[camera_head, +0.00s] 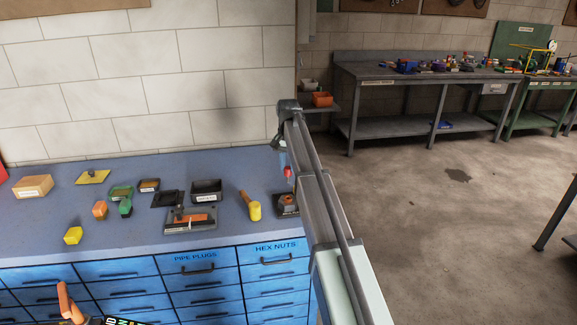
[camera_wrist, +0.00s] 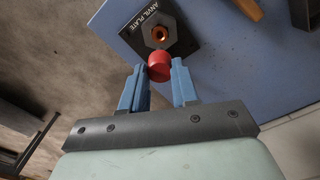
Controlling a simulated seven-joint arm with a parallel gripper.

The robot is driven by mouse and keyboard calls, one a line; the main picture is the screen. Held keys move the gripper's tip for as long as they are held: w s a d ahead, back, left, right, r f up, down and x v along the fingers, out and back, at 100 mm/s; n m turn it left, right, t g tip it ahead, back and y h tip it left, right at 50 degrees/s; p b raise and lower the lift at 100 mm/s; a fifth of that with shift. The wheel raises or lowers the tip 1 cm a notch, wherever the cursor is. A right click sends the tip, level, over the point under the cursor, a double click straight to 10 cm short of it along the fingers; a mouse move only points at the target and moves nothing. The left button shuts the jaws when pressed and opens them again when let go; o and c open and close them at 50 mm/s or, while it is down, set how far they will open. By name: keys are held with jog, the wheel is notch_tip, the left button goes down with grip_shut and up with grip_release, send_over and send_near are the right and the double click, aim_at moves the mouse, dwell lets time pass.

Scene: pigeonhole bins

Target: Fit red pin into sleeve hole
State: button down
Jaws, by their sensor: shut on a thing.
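The red pin (camera_wrist: 159,67) is between the blue fingertips of my gripper (camera_wrist: 157,70); its round end shows in the wrist view. In the head view the pin (camera_head: 287,172) hangs below my gripper (camera_head: 284,160), above the worktop's right end. The sleeve (camera_wrist: 158,31) is a grey hexagonal piece with a copper-coloured hole, on a black plate marked ANVIL PLATE (camera_wrist: 183,47). In the wrist view the hole lies just beyond the pin and is not covered by it. The plate (camera_head: 287,212) also shows below the pin in the head view. The pin looks apart from the sleeve.
A yellow-headed mallet (camera_head: 254,210) lies left of the plate. Further left are a black bin (camera_head: 207,187), a grey tool with an orange part (camera_head: 190,219), small blocks and trays. The blue worktop (camera_head: 150,225) has free room along its front and ends just right of the plate.

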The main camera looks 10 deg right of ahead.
aim_at(288, 175)
jog(key=shift+f, duration=0.1)
jog(key=shift+f, duration=2.7)
jog(key=shift+f, duration=2.15)
jog(key=c, duration=0.8)
grip_release()
jog(key=shift+r, duration=0.15)
jog(key=shift+r, duration=2.35)
